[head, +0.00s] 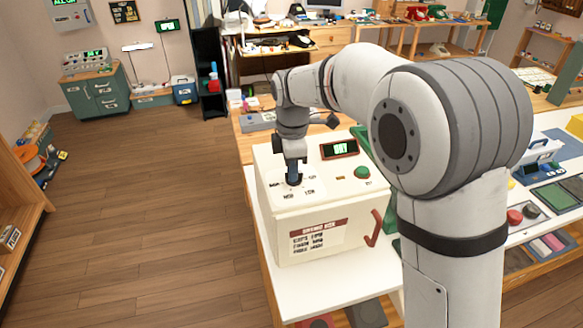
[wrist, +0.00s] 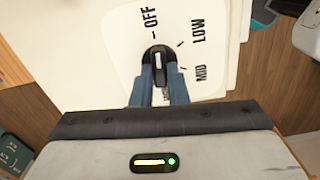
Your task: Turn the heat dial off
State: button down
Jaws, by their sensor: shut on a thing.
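The heat dial (wrist: 157,55) is a black knob with a white mark, on the cream top of a box (head: 265,215). OFF, LOW and MID are printed around it on a white plate (wrist: 180,50). In the wrist view the white mark runs roughly up the picture, about in line with the OFF tick. My gripper (wrist: 159,72) has its two blue fingers on either side of the knob, shut on it. In the head view my gripper (head: 293,172) points down onto the dial, hiding most of the knob.
The box also has a lit display (head: 340,148), a green button (head: 362,172) and a red handle (head: 373,228). It stands on a white-topped table (head: 300,300). Red and dark round buttons (head: 515,217) lie to the right, beyond my arm. The wooden floor at left is clear.

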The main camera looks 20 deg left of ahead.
jog(key=shift+n, duration=0.6)
jog(key=c, duration=1.4)
grip_release()
jog(key=shift+c, duration=0.2)
notch_tip(320, 180, up, 8)
jog(key=shift+s+f+b, duration=0.1)
jog(key=shift+b, duration=0.25)
